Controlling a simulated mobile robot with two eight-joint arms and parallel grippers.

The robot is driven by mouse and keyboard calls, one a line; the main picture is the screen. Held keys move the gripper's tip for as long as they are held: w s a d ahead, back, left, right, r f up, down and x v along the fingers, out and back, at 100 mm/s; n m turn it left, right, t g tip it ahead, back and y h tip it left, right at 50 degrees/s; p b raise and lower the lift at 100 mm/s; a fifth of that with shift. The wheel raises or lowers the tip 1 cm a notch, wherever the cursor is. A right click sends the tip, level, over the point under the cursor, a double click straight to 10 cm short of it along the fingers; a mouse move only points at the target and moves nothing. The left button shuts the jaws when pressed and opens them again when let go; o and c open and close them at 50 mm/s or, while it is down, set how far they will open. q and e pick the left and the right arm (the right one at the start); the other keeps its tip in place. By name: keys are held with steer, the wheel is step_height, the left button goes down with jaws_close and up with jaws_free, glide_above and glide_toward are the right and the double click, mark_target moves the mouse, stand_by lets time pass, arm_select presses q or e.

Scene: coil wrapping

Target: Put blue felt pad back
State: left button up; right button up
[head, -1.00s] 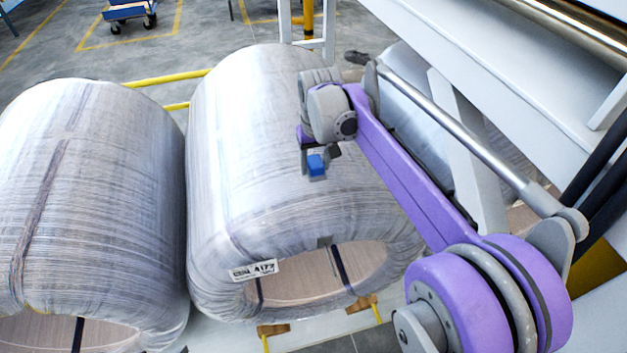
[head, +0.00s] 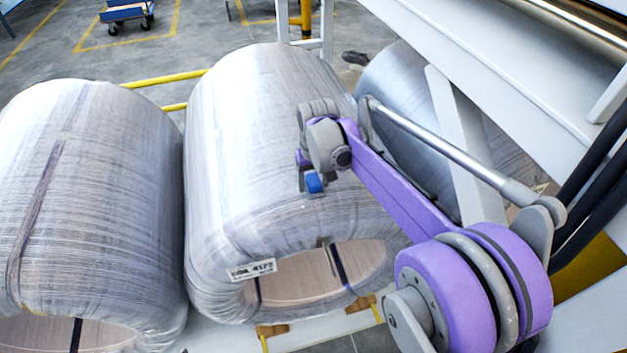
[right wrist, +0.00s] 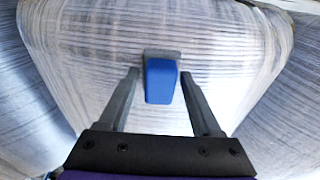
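The blue felt pad (head: 314,183) is a small blue block with a grey backing, in front of the middle coil's wrapped side. My right gripper (head: 311,184) reaches down over that coil and holds the pad at its fingertips. In the right wrist view the pad (right wrist: 160,82) sits between the two dark fingers (right wrist: 160,74), its grey backing at the tips. I cannot tell whether the pad touches the coil. My left gripper is not in view. No holder for the pad can be made out.
The wrapped middle coil (head: 255,140) carries a white label (head: 252,270). Another wrapped coil (head: 90,190) stands close on its left. A white machine frame (head: 500,95) fills the right side. A blue cart (head: 128,12) stands on open floor behind.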

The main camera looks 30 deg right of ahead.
mark_target(315, 184)
steer(key=shift+o, duration=1.1)
steer(key=shift+r, duration=0.2)
step_height(315, 184, up, 12)
steer(key=s+p, duration=0.1)
steer(key=s, duration=0.1)
steer(key=s+a+f+n+t, duration=0.1)
steer(key=s+a+f+t, duration=0.1)
steer(key=s+a+f, duration=0.3)
steer(key=s+a+f+n+t, duration=0.1)
steer(key=s+a+f, duration=0.4)
steer(key=s+f, duration=0.6)
steer(key=s+t, duration=0.1)
steer(key=s, duration=0.2)
steer(key=shift+s+a+n, duration=0.2)
steer(key=shift+s+n, duration=0.1)
steer(key=shift+s, duration=0.05)
steer(key=shift+r, duration=0.1)
